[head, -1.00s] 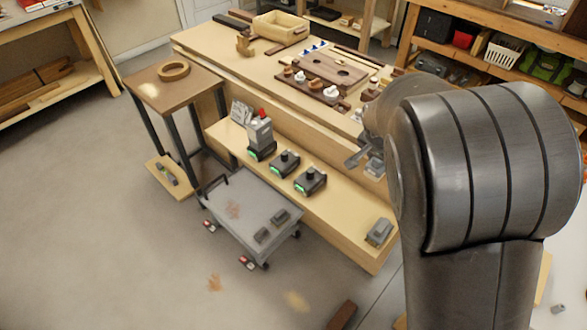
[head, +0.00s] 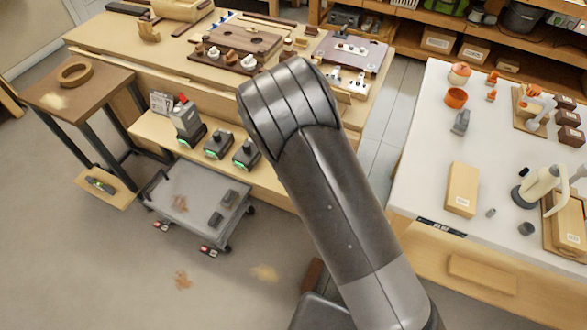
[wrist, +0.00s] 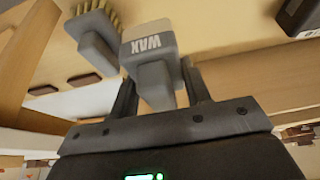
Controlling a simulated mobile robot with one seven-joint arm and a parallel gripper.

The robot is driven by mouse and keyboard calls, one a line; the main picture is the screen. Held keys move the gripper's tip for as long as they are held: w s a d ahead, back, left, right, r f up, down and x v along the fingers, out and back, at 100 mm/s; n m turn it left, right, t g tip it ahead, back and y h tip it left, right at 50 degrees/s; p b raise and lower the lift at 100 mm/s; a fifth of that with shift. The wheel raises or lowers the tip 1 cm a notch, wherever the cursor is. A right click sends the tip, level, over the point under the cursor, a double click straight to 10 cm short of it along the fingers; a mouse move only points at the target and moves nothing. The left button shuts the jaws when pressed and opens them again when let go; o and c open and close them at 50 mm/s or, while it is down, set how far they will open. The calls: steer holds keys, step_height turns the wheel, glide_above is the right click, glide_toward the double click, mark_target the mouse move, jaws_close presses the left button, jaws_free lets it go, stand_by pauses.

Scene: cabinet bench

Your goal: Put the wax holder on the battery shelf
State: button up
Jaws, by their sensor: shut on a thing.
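The wax holder (wrist: 152,52), a grey block with a pale band lettered WAX, is between my gripper's fingers (wrist: 160,88) in the wrist view. The fingers are shut on its narrower grey part. In the head view my own arm hides both the gripper and the wax holder. The battery shelf (head: 146,127) is the low wooden ledge along the front of the bench. Black chargers with green lights (head: 218,145) and a grey unit with a red top (head: 187,118) stand on it. My arm covers the shelf's right end.
A brush (wrist: 92,40) with a grey body is close left of the wax holder; a dark lettered block (wrist: 300,18) is at upper right. A grey cart (head: 190,200) stands before the shelf. A white-topped table (head: 410,165) is on the right, a small brown table (head: 105,85) on the left.

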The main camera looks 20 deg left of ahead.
steer(key=shift+f, duration=3.55)
steer(key=shift+f, duration=0.1)
steer(key=o, duration=0.8)
steer(key=shift+c, duration=0.2)
steer(key=v, duration=1.2)
